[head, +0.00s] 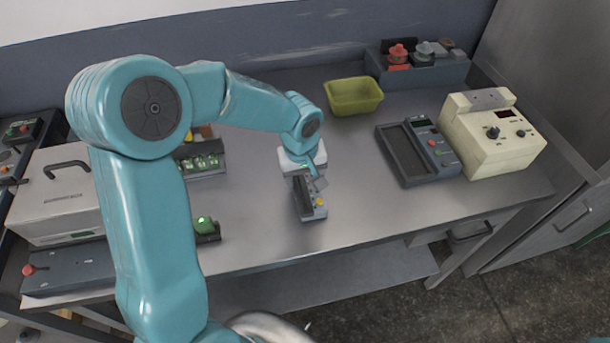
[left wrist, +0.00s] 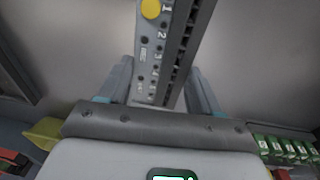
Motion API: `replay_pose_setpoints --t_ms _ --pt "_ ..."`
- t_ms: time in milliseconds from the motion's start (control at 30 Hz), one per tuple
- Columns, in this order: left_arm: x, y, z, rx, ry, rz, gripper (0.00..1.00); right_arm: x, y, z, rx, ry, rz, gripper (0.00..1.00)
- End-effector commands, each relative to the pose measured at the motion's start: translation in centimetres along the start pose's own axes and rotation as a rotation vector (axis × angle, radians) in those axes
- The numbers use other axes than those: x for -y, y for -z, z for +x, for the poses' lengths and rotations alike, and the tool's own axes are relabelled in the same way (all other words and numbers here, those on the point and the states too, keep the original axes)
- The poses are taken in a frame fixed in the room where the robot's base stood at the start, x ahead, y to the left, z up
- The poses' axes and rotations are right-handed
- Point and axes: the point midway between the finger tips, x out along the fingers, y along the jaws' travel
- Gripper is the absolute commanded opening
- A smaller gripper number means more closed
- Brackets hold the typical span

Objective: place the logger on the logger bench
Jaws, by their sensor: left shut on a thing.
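My left gripper (head: 308,176) is shut on a narrow grey device with a yellow button, which I take to be the logger (head: 308,205). It is over the middle of the steel table, close to the surface; I cannot tell whether it touches. In the left wrist view the logger (left wrist: 165,45) shows numbered sockets and a dark slotted side between the two fingers (left wrist: 160,88). A dark station with a recessed bed and a button panel (head: 403,160), possibly the logger bench, lies to the right, apart from the logger. My right gripper is not in view.
A cream instrument box (head: 490,145) stands right of the dark station. A yellow-green bin (head: 354,98) and a grey rack with red and grey knobs (head: 420,72) are at the back. A green-lit small device (head: 206,229) sits left. The table between logger and station is clear.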

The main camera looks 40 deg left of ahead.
Motion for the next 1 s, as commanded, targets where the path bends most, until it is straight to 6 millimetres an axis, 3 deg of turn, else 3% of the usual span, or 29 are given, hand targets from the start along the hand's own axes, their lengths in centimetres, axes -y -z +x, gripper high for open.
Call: replay_pose_setpoints --t_ms 367,400,467,767,867,1000 --pt "0.0 0.0 0.5 -0.002 -0.002 0.0 0.19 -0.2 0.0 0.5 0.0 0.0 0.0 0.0" --pt "0.0 0.0 0.3 -0.001 -0.001 0.0 0.74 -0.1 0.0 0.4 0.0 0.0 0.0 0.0" --pt "0.0 0.0 0.3 -0.001 -0.001 0.0 0.9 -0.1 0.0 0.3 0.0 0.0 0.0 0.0" --pt "0.0 0.0 0.1 -0.001 0.0 0.0 0.9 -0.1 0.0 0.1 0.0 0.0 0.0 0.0" --pt "-0.1 0.1 -0.6 -0.003 -0.002 0.0 0.9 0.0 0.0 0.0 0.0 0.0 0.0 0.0" --pt "-0.1 0.1 -3.4 -0.005 -0.005 -0.001 0.9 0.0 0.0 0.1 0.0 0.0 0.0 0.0"
